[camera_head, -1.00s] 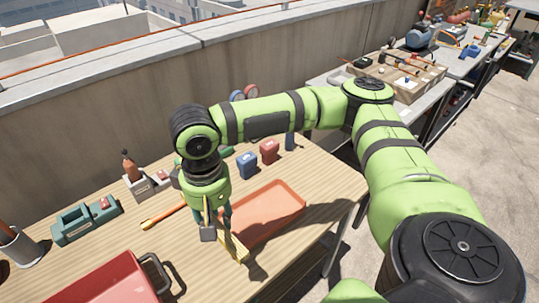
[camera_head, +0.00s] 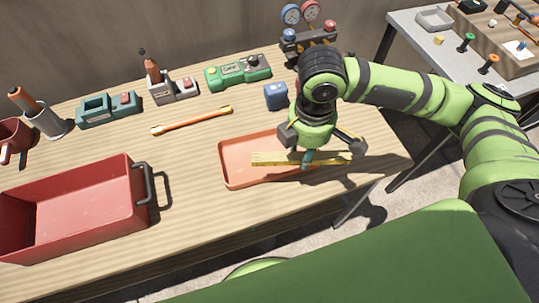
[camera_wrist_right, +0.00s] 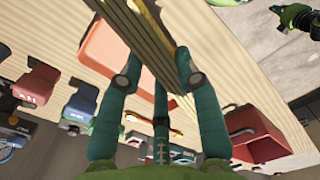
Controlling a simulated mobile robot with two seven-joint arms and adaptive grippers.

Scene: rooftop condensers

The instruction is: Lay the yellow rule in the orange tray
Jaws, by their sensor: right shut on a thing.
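The yellow rule (camera_head: 275,159) is a flat bar, roughly level, in the grip of my right gripper (camera_head: 308,158). In the right wrist view the rule (camera_wrist_right: 140,34) runs between the fingers of the gripper (camera_wrist_right: 157,65). The shallow orange tray (camera_head: 234,174) lies on the wooden table, under the rule's left part in the head view. The rule's right end reaches past the gripper, to the tray's right side. The gripper and arm hide part of the tray. Whether the rule touches the tray cannot be told. My left gripper is out of view.
A red bin (camera_head: 85,215) with a dark handle stands left on the table (camera_head: 190,185). A yellow-orange wrench-like tool (camera_head: 192,121) lies behind. A blue block (camera_head: 276,96), a green device (camera_head: 237,72) and a gauge set (camera_head: 308,40) stand near the back.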

